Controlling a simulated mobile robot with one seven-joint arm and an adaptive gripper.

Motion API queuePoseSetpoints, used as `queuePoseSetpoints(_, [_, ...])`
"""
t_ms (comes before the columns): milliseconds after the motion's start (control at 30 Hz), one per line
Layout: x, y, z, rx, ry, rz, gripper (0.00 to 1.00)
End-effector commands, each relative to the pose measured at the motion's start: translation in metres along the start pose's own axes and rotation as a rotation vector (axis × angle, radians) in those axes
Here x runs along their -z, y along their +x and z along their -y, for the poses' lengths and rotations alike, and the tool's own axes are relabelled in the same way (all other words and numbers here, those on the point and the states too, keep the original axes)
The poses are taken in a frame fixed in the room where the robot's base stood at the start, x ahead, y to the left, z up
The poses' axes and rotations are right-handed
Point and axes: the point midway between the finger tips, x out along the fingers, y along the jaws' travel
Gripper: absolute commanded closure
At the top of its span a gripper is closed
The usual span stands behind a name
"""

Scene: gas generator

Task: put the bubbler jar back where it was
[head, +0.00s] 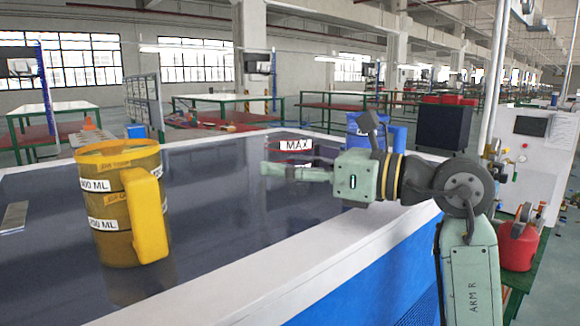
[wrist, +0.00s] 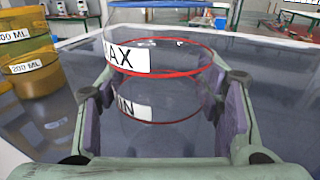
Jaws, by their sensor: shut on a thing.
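The bubbler jar (wrist: 165,62) is a clear, see-through jar with red rings, MAX and MIN labels and a blue edge at its top. In the wrist view it stands upright between the two fingers of my gripper (wrist: 165,92), which is shut on it. In the head view the jar shows faintly by its MAX label (head: 295,145), at the fingers of my gripper (head: 277,170), over the dark table top (head: 225,185). I cannot tell whether its base touches the table.
A yellow measuring jug (head: 118,205) with ML labels stands at the left of the table; it also shows in the wrist view (wrist: 28,55). A flat grey piece (head: 14,217) lies at the far left. The table has a raised white rim (head: 330,255). Blue containers (head: 393,137) stand behind my gripper.

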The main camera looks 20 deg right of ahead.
Motion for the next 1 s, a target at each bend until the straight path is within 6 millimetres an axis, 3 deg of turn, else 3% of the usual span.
queuePoseSetpoints(167, [0.015,0.0,0.0,0.001,0.0,0.001,0.81])
queuePoseSetpoints(567, [0.021,0.0,0.0,0.001,-0.001,0.001,0.81])
queuePoseSetpoints(600, [0.02,0.0,0.0,0.001,-0.001,0.0,0.38])
queuePoseSetpoints(867, [0.02,0.0,0.0,0.001,0.0,0.0,0.21])
queuePoseSetpoints(1000, [0.02,0.0,0.0,0.001,0.0,0.0,0.2])
